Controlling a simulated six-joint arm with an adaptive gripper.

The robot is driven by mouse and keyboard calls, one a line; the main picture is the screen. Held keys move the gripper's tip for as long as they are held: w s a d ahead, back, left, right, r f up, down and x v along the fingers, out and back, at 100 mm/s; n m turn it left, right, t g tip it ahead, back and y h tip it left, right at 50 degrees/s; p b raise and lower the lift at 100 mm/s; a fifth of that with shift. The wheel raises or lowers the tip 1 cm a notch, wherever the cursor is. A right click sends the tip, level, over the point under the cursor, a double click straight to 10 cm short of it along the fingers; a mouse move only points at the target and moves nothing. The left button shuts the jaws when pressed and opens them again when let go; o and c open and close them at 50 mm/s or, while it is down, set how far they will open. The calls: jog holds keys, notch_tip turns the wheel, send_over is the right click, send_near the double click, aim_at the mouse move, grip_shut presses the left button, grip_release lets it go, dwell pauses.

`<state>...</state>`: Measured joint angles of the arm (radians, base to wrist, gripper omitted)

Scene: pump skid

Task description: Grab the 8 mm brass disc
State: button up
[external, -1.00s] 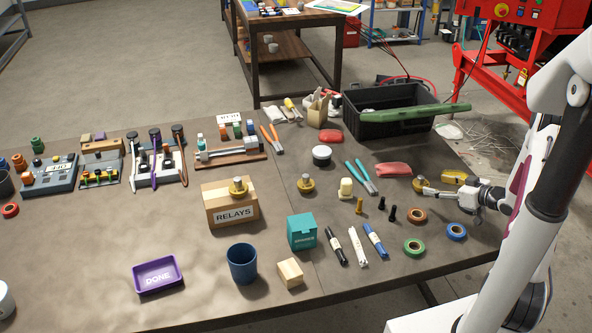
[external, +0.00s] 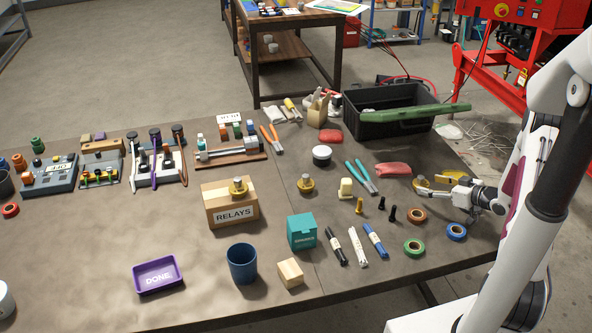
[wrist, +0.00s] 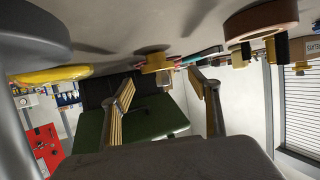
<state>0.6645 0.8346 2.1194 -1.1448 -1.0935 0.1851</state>
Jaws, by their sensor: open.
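Three brass discs, each with a raised knob, show in the external view: one (external: 421,181) just left of my gripper, one (external: 306,184) on the table middle, and one (external: 238,187) on top of the RELAYS box. I cannot read their sizes. My gripper (external: 430,186) is open and low over the right side of the table, fingers pointing left. In the wrist view, a brass disc (wrist: 155,61) shows ahead, between the two open fingers (wrist: 165,92) and apart from them. Nothing is held.
A brown tape roll (external: 417,216), blue tape roll (external: 456,232) and black pegs (external: 392,213) lie near my gripper. A red cloth-like item (external: 393,169) lies behind it. A black crate (external: 390,125) stands at the back. The purple DONE tray (external: 157,275) is front left.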

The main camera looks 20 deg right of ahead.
aim_at(424, 183)
jog(key=shift+x, duration=2.6)
jog(key=shift+d, duration=0.15)
jog(key=c, duration=1.3)
